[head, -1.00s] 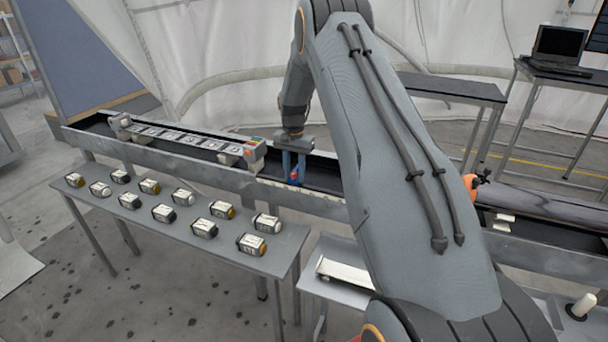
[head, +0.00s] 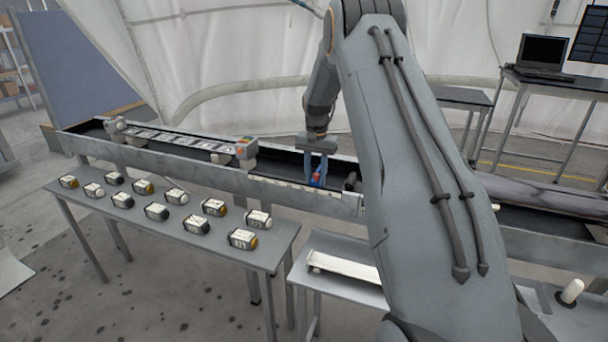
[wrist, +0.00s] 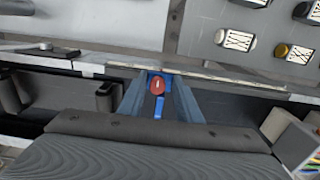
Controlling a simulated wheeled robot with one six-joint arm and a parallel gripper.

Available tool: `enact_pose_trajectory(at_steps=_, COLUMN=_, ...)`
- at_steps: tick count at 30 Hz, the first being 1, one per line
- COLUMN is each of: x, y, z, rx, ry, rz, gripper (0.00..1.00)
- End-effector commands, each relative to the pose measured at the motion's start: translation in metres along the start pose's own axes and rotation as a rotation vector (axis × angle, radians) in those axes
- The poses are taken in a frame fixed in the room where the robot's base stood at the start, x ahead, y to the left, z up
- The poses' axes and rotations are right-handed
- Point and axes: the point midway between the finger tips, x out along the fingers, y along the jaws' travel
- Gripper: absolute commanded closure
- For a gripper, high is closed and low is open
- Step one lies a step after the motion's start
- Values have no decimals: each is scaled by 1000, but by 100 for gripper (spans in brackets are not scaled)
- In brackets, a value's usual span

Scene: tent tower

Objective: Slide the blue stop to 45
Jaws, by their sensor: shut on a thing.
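The blue stop (wrist: 158,107) sits at the long grey trough's near rail and carries a red knob with a white mark. In the head view the stop (head: 317,180) shows as a small blue and red piece between my fingers. My gripper (head: 316,176) reaches down into the trough and is shut on the stop; in the wrist view its two blue-grey fingers (wrist: 157,95) flank it. A pale scale strip (head: 295,186) runs along the rail beside the stop. Its numbers are too small to read.
A block with coloured faces (head: 246,150) stands on the trough left of my gripper. A dark bracket (head: 351,182) is close on the right. Several labelled canisters (head: 195,225) lie on the near table (head: 262,262). A white bar (head: 343,267) lies on a lower table.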

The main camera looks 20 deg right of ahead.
Motion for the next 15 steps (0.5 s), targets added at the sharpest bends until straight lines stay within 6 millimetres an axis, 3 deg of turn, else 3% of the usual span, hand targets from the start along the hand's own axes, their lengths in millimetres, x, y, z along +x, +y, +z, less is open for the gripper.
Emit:
enact_pose_trajectory(at_steps=11, x=3, y=8, z=-5, rx=8, ry=6, rz=0, gripper=100)
enact_pose_trajectory(at_steps=12, x=3, y=8, z=-5, rx=8, ry=7, rz=0, gripper=62)
enact_pose_trajectory(at_steps=15, x=2, y=6, z=-5, rx=6, ry=7, rz=0, gripper=50)
